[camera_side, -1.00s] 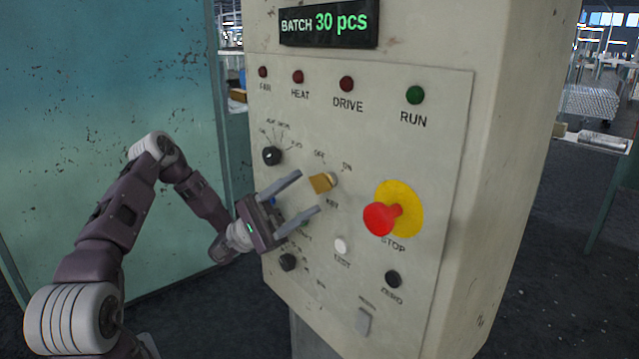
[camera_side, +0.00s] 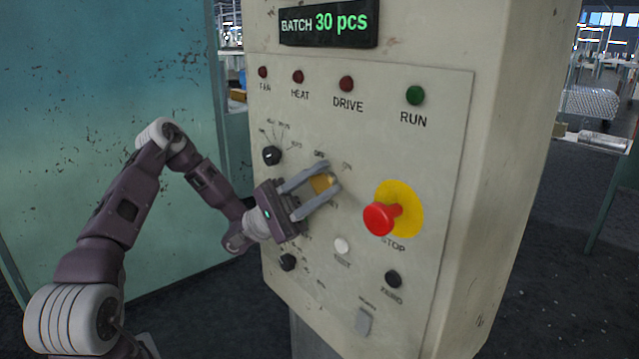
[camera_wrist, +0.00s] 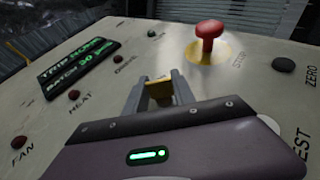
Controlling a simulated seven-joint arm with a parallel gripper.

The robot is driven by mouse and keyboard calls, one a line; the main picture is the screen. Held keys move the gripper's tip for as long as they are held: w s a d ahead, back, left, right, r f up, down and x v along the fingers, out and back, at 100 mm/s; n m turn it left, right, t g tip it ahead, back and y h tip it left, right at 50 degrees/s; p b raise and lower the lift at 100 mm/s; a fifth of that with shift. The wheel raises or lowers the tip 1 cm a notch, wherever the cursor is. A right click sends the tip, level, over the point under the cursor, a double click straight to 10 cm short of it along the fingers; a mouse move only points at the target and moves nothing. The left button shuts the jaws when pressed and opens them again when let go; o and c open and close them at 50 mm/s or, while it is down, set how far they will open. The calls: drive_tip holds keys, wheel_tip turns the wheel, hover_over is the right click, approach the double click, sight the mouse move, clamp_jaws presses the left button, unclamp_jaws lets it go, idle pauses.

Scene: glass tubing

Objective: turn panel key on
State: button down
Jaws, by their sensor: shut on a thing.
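The brass panel key (camera_side: 322,184) sits in its switch below the OFF and ON marks on the cream control panel (camera_side: 440,130). My gripper (camera_side: 326,182) is shut on the key, with one finger on each side of it. In the wrist view the key (camera_wrist: 159,92) shows between the two grey fingertips of my gripper (camera_wrist: 160,88). The fingers hide part of the key's base and its label, and I cannot tell exactly which mark the key points to.
A red mushroom STOP button (camera_side: 380,218) on a yellow disc sticks out just right of the key. A black selector knob (camera_side: 271,156) is up and to the left. A white TEST button (camera_side: 342,246) is below. The display (camera_side: 329,24) reads BATCH 30 pcs.

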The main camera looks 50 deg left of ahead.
drive_tip(key=shift+g, duration=0.3)
drive_tip(key=m+g+y, duration=0.2)
drive_tip(key=m+g, duration=0.1)
drive_tip(key=shift+m+g+y, duration=0.3)
drive_tip(key=shift+m+g, duration=0.1)
drive_tip(key=m+g+y, duration=0.2)
drive_tip(key=y, duration=0.1)
drive_tip(key=shift+y, duration=0.4)
drive_tip(key=m+g+y, duration=0.1)
drive_tip(key=y, duration=0.3)
drive_tip(key=shift+m, duration=0.3)
drive_tip(key=shift+f+m+g+y, duration=0.15)
drive_tip(key=shift+m+g+y, duration=0.3)
drive_tip(key=shift+y, duration=1.35)
drive_tip(key=c, duration=1)
unclamp_jaws()
drive_tip(key=shift+c, duration=0.2)
